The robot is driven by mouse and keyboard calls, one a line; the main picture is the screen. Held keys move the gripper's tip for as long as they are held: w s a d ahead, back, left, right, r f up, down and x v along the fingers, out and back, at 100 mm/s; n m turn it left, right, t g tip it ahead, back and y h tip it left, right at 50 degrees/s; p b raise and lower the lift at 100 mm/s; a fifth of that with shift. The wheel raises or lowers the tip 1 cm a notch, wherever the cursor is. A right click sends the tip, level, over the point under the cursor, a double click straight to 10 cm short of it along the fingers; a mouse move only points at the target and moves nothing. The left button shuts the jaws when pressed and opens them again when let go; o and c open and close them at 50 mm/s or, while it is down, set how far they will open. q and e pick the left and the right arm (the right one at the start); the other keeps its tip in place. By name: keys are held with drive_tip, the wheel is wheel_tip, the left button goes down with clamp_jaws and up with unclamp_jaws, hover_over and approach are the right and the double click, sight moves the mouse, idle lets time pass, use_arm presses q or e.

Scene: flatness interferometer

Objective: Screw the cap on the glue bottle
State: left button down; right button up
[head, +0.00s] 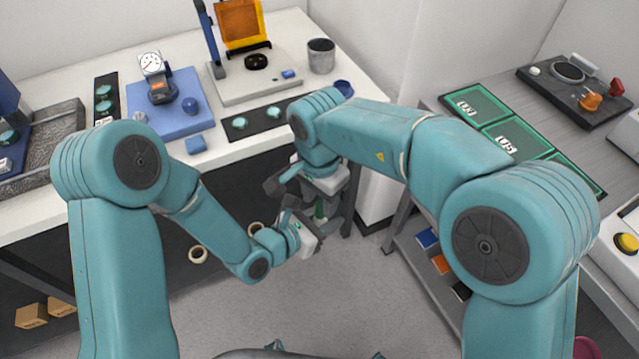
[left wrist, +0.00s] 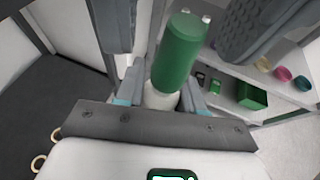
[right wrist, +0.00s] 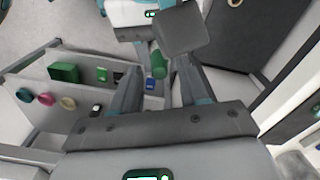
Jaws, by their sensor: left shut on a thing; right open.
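The green glue bottle (left wrist: 180,50) is in my left gripper (head: 313,226), whose fingers are shut around it. A whitish part (left wrist: 160,98) shows at the bottle's end towards the left palm. I cannot tell whether that part is the cap or the bottle's own end. The bottle also shows in the head view (head: 320,211) and in the right wrist view (right wrist: 159,64). My right gripper (head: 297,195) is open close to the bottle. From the right wrist the bottle appears between its fingers, but contact cannot be told. Gripper parts hide some of the bottle.
Both grippers are in the gap between the white bench (head: 225,160) and the grey side table (head: 430,101). Green trays (head: 475,104) lie on the side table. Its lower shelf holds small boxes (head: 428,238).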

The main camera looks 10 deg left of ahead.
sight(320, 219)
drive_tip(key=shift+f, duration=1.4)
clamp_jaws()
drive_tip(key=m, duration=0.8)
drive_tip(key=shift+m, duration=0.3)
unclamp_jaws()
drive_tip(key=shift+o, duration=0.6)
drive_tip(key=shift+s, duration=0.1)
